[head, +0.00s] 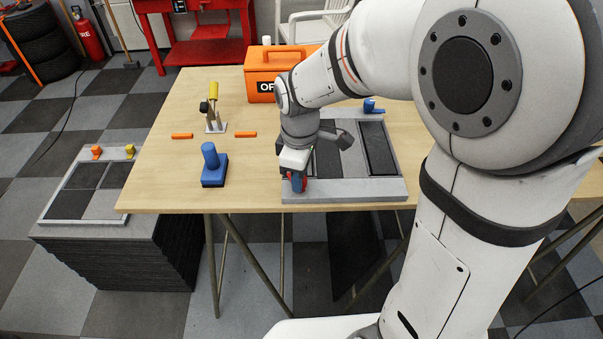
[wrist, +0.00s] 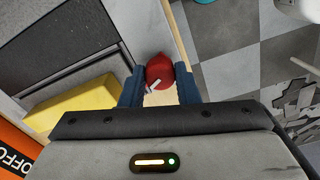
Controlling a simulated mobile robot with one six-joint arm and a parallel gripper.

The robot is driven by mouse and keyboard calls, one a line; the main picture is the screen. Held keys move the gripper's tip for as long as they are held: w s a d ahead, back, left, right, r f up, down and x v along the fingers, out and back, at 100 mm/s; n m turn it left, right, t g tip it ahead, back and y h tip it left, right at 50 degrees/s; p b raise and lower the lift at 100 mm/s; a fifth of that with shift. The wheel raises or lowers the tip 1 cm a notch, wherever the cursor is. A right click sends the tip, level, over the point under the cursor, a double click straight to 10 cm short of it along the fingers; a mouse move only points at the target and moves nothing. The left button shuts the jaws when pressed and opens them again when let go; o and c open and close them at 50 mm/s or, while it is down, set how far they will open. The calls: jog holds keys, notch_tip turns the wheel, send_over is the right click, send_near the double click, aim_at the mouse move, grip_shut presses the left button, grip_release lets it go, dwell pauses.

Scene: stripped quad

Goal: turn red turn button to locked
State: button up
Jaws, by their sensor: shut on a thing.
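The red turn button (wrist: 160,72) shows between my two blue fingers in the wrist view, with a pale pointer bar on it. It sits near the corner of a grey framed panel (head: 345,190) on the wooden table; in the head view only a bit of red (head: 304,183) shows beside the fingers. My gripper (head: 298,183) is down at the panel's front left corner, shut on the red button; it also shows in the wrist view (wrist: 160,88). Any lock marking is hidden or too small to read.
A blue handled block (head: 213,168) stands left of the panel. A yellow-handled toggle clamp (head: 213,110), orange strips (head: 245,134) and an orange box (head: 262,82) lie behind. A blue knob (head: 372,106) sits at the panel's back. The table's front edge is close to my gripper.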

jog(key=m, duration=0.5)
jog(key=shift+m, duration=0.4)
dwell(0.3)
jog(key=o, duration=1)
jog(key=shift+c, duration=0.2)
jog(key=shift+r, duration=0.1)
notch_tip(320, 180, up, 8)
jog(key=shift+f, duration=0.15)
